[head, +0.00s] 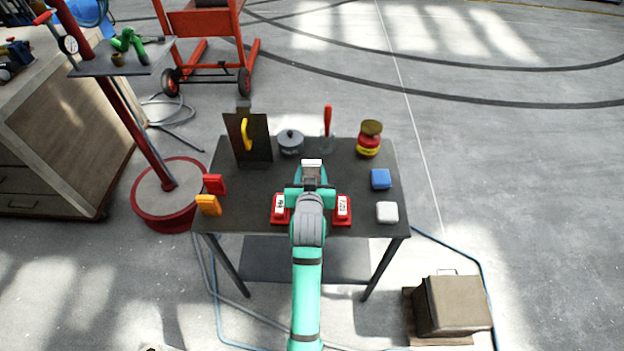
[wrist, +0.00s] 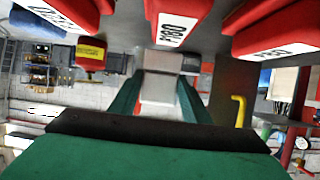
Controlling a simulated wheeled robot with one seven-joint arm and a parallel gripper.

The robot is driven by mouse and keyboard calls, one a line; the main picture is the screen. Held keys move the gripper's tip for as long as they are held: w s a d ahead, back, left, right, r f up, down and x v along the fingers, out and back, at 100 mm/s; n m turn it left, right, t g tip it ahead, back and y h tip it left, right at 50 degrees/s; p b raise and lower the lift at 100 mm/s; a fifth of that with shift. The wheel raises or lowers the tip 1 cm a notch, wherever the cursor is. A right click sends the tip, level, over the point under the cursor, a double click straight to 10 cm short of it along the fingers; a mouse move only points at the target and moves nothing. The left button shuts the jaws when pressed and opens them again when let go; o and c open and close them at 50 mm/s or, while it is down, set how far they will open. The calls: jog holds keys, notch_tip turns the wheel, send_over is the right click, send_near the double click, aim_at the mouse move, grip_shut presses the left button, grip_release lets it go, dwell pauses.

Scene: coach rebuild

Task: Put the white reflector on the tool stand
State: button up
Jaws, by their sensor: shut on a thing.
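My gripper (head: 311,180) is over the middle of the dark table, shut on the white reflector (head: 312,163). The reflector is a small pale block; in the wrist view it (wrist: 161,88) sits between my two teal fingers. I cannot tell its exact height above the table. The tool stand (head: 135,119) is at the left, a tilted-looking red post on a round base. It carries a grey shelf (head: 92,65) with a green clamp-like tool (head: 128,41) on it. My gripper is well to the right of the stand.
On the table (head: 240,208) are a red block (head: 214,184), an orange block (head: 207,204), a blue block (head: 380,179), a white block (head: 387,212) and labelled red cases (head: 342,209). A dark upright plate (head: 262,142) with a yellow handle stands behind. A wooden cabinet (head: 62,145) is left.

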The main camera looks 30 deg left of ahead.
jog(key=shift+w+a+f, duration=0.1)
jog(key=shift+w+f, duration=0.1)
jog(key=shift+f, duration=0.8)
jog(key=shift+w+f, duration=0.15)
jog(key=shift+f, duration=0.8)
jog(key=shift+f, duration=0.1)
jog(key=o, duration=1.1)
jog(key=shift+c, duration=0.2)
jog(key=v, duration=1.2)
jog(key=shift+r, duration=0.25)
